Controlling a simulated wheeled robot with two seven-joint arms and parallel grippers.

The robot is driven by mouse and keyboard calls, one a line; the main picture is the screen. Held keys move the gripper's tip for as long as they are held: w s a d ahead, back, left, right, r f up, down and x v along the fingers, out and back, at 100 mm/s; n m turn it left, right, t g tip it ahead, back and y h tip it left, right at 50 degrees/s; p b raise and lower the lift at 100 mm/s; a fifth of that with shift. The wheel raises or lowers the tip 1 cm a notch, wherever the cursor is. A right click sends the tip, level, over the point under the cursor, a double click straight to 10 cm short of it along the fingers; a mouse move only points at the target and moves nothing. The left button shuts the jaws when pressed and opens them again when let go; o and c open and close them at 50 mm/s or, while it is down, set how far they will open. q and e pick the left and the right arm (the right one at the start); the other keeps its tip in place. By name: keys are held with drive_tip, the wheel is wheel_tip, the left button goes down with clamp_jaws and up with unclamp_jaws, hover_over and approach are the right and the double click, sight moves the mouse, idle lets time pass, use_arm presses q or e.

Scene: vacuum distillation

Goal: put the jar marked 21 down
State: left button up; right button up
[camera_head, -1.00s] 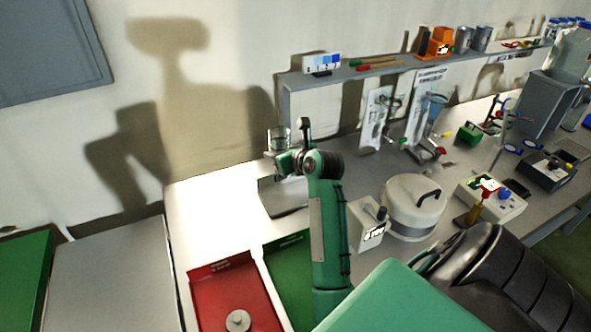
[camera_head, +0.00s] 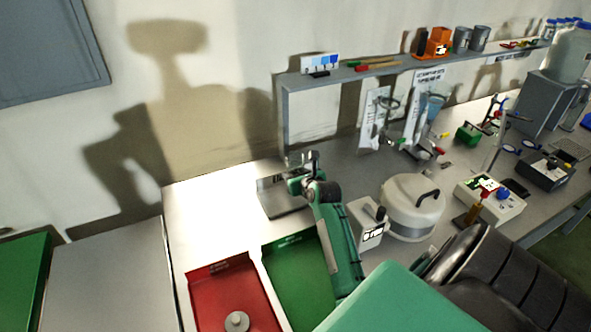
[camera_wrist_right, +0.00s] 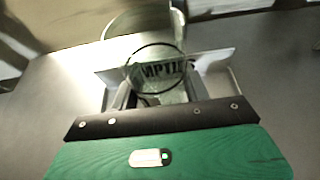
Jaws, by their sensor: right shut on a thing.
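A clear glass jar (camera_wrist_right: 155,82) shows between the fingers of my right gripper (camera_wrist_right: 150,98) in the wrist view. Its round rim faces the camera, and no number can be read on it. My right gripper (camera_head: 300,178) is shut on the jar, low over the grey tray (camera_head: 284,204) by the wall in the head view. The jar is hard to make out there. A white sign (camera_wrist_right: 214,60), its lettering partly seen through the glass, stands just behind the jar. I cannot tell whether the jar touches the tray. My left gripper is not in view.
Another clear glass vessel (camera_wrist_right: 146,20) stands beyond the sign. A red tray (camera_head: 207,284) and a green tray (camera_head: 290,262) lie in front. A small white box (camera_head: 366,226) and a round white pot (camera_head: 413,208) stand to the right. A shelf (camera_head: 345,77) runs above the bench.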

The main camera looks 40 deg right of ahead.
drive_tip(key=shift+f, duration=2.7)
drive_tip(key=shift+f, duration=0.15)
drive_tip(key=o, duration=1.1)
drive_tip(key=shift+s+a+r, duration=0.2)
drive_tip(key=shift+s, duration=0.15)
drive_tip(key=v, duration=0.6)
drive_tip(key=shift+s+r+b, duration=0.2)
drive_tip(key=shift+s+b, duration=0.1)
drive_tip(key=shift+b, duration=0.05)
